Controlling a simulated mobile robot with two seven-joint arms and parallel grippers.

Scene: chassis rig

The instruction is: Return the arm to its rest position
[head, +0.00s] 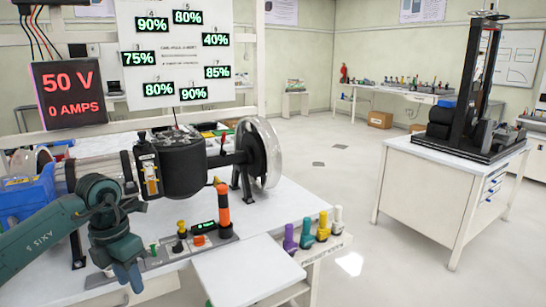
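My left arm (45,238), teal with white lettering, comes in from the lower left, in front of the workbench. My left gripper (129,279) hangs below its wrist near the bench's front edge and points down. Its fingers look close together, but I cannot tell whether they are open or shut. I see no object held in it. My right gripper is not in view.
The bench bears a rig with a dark motor (184,165) and a clear wheel (259,153). An orange-and-black lever (223,210) and coloured knobs (306,233) stand near the front. A white cabinet (440,190) with a black machine stands right. Floor between is clear.

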